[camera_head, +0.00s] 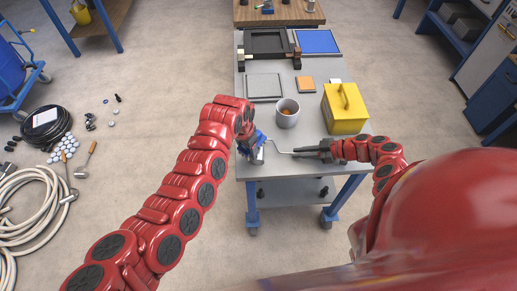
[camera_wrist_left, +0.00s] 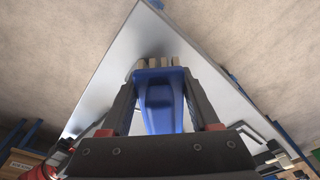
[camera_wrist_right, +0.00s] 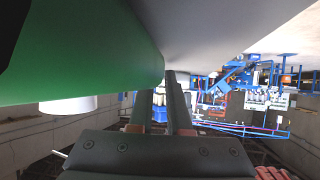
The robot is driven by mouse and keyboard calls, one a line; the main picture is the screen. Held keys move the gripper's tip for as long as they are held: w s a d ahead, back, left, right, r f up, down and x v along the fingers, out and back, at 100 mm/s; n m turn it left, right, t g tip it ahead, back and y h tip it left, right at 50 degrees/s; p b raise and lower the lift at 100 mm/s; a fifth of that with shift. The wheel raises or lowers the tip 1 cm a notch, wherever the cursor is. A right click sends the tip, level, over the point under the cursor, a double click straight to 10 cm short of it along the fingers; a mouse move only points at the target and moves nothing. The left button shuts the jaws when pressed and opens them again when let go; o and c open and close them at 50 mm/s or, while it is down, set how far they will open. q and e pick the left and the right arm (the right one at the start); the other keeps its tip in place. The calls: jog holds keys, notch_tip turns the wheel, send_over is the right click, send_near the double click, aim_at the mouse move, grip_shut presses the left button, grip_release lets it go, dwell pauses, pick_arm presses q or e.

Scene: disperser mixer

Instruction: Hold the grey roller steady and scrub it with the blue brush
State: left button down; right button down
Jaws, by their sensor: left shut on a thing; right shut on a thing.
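My left gripper (camera_head: 247,141) is shut on the blue brush (camera_wrist_left: 160,105), whose pale bristles point away from the fingers in the left wrist view. In the head view the brush (camera_head: 243,149) is right beside the grey roller (camera_head: 259,156); whether the bristles touch it I cannot tell. The roller's bent wire frame (camera_head: 282,151) runs right to my right gripper (camera_head: 322,152), which is shut on the roller's handle. The handle is mostly hidden by the fingers. The roller is close to the table's front edge.
The grey table (camera_head: 290,170) holds a cup (camera_head: 287,113), a yellow box (camera_head: 345,109), a grey tray (camera_head: 264,86), an orange block (camera_head: 306,84) and a blue panel (camera_head: 317,41). A hose (camera_head: 30,215) lies on the floor at left.

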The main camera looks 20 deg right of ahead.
pick_arm(q)
jog(key=shift+f, duration=0.3)
pick_arm(e)
jog(key=shift+s+d+f, duration=0.1)
jog(key=shift+f, duration=0.15)
pick_arm(q)
jog(key=shift+s+f, duration=0.15)
jog(key=shift+s, duration=2.05)
